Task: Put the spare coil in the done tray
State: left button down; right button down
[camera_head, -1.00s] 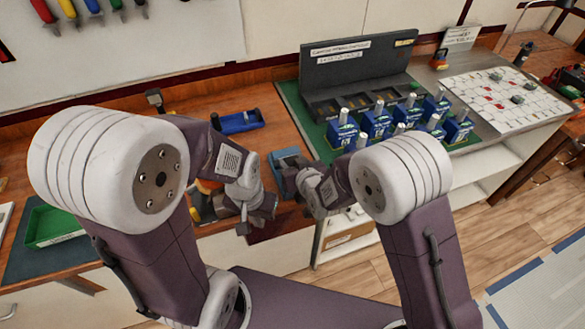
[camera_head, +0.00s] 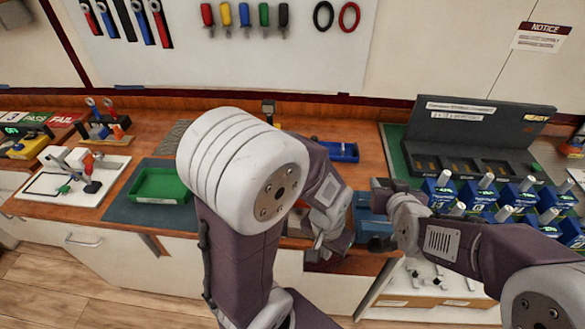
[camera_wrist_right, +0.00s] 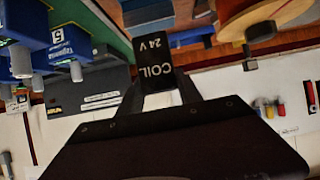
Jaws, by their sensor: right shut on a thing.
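In the right wrist view, a dark coil block (camera_wrist_right: 154,52) with white "COIL 24 V" lettering sits between my right gripper's fingers (camera_wrist_right: 162,88). The gripper is shut on it. In the head view my right gripper (camera_head: 388,203) is above the bench's front edge, by a blue bin (camera_head: 370,222); the coil is hard to make out there. A green tray (camera_head: 160,199) lies on a dark mat at the left; its small label is unreadable, so I cannot confirm it is the done tray. My left gripper (camera_head: 332,250) hangs at the bench front, its fingers unclear.
A white board with small parts (camera_head: 70,180) lies left of the green tray. A blue tray (camera_head: 340,152) is at the back. Several blue breakers (camera_head: 490,195) stand at the right before a dark rack (camera_head: 475,130). My left arm stands between green tray and right gripper.

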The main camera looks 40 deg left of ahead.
aim_at(166, 188)
jog(key=k+j+u, duration=0.45)
jog(key=j, duration=0.2)
jog(key=k+j+u, duration=0.2)
jog(key=j, duration=0.15)
jog(key=i+j+u, duration=0.55)
jog(key=i+j, duration=0.05)
jog(key=j, duration=0.1)
